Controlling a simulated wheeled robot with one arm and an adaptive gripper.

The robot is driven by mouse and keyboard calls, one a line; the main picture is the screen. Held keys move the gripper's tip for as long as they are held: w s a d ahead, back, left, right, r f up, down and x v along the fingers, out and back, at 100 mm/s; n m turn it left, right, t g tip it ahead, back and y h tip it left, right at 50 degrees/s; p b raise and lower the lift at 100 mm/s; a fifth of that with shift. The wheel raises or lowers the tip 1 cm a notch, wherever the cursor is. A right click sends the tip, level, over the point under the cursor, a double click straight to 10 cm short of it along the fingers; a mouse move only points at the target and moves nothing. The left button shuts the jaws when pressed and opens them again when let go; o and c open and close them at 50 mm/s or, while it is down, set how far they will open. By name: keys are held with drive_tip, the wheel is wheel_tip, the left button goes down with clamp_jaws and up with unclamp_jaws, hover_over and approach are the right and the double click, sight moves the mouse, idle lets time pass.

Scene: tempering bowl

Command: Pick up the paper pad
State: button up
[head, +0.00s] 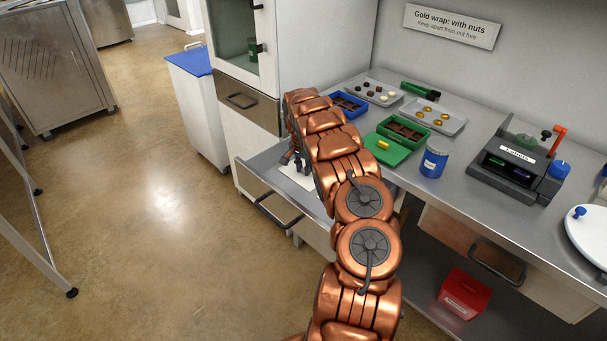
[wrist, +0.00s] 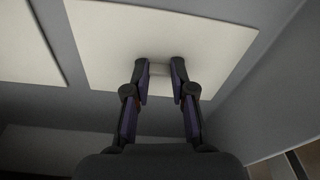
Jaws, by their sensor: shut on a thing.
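In the head view the pad (head: 291,177) shows as a white patch inside the open drawer (head: 262,191), partly hidden by my arm. I cannot tell whether the pad is lifted off the drawer floor.
A second pale sheet (wrist: 25,52) lies at the left in the wrist view. The drawer wall (wrist: 275,95) is close on the right. Above, the counter holds a blue tray (head: 349,113), a green tray (head: 388,137), a blue jar (head: 434,158) and a label machine (head: 512,168).

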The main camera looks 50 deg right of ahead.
sight(303, 170)
idle(0.3)
drive_tip(key=shift+r+b, duration=0.75)
drive_tip(key=shift+r, duration=0.75)
drive_tip(key=shift+s+r, duration=0.2)
drive_tip(key=shift+r, duration=0.05)
drive_tip(key=s+a+b, duration=0.1)
drive_tip(key=s, duration=0.4)
drive_tip(key=s+a+r+b, duration=0.1)
drive_tip(key=s, duration=0.4)
drive_tip(key=s+a+b, duration=0.1)
drive_tip(key=s, duration=0.3)
drive_tip(key=shift+s+a+r, duration=0.25)
drive_tip(key=shift+s+a, duration=0.1)
drive_tip(key=shift+s, duration=0.05)
wheel_tip(303, 170, up, 30)
drive_tip(key=p, duration=0.6)
drive_tip(key=shift+s+r, duration=0.2)
drive_tip(key=shift+w+a, duration=0.1)
